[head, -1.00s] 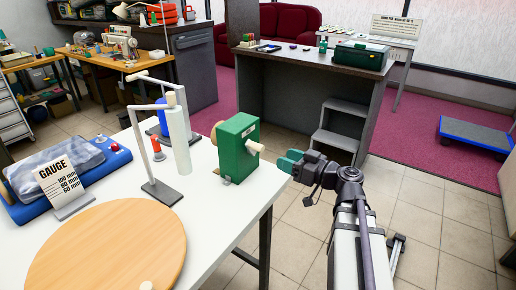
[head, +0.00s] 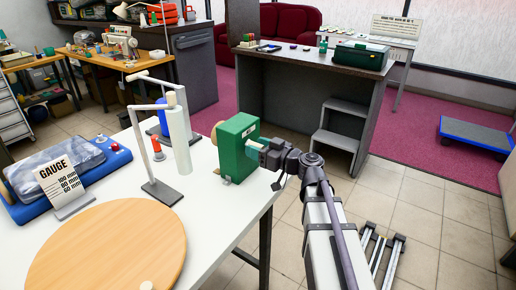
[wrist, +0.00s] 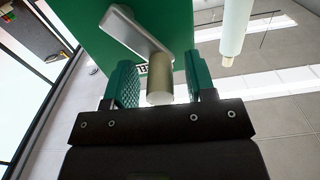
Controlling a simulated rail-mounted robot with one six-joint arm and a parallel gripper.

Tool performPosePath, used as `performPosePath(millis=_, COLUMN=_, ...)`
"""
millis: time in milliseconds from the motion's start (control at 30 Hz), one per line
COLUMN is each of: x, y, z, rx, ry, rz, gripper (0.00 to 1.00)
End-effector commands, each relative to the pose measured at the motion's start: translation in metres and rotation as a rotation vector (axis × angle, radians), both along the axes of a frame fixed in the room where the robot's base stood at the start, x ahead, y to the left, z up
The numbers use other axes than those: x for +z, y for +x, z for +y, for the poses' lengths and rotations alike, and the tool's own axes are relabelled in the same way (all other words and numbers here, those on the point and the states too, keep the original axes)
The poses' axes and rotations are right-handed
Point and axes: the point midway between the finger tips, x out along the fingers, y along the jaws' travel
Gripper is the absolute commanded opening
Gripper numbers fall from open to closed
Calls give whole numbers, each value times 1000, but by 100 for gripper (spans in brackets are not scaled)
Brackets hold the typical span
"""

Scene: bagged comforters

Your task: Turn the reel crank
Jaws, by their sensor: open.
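The green reel box (head: 235,150) stands upright near the right edge of the white table. In the wrist view its green face (wrist: 75,25) fills the upper middle, with a grey crank arm (wrist: 130,32) on it. A pale cylindrical crank handle (wrist: 160,92) sticks out from the end of that arm toward the camera. My gripper (head: 257,149) is at the box's right side and hides the handle in the head view. In the wrist view my gripper (wrist: 160,85) is open, its green pads on either side of the handle. A gap shows on both sides.
A pale roll on a stand (head: 178,140) is left of the box. A round wooden board (head: 110,250), a GAUGE card (head: 62,185) and a blue tray with a bagged item (head: 110,155) share the white table (head: 215,225).

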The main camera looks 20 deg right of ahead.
Motion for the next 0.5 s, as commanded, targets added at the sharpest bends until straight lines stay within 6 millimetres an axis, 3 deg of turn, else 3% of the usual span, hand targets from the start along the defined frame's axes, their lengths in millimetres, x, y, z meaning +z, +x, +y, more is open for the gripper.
performPosePath(millis=67, x=0, y=0, z=0, rx=0, ry=0, rz=0, gripper=48)
performPosePath(millis=500, x=0, y=0, z=0, rx=0, ry=0, rz=0, gripper=6)
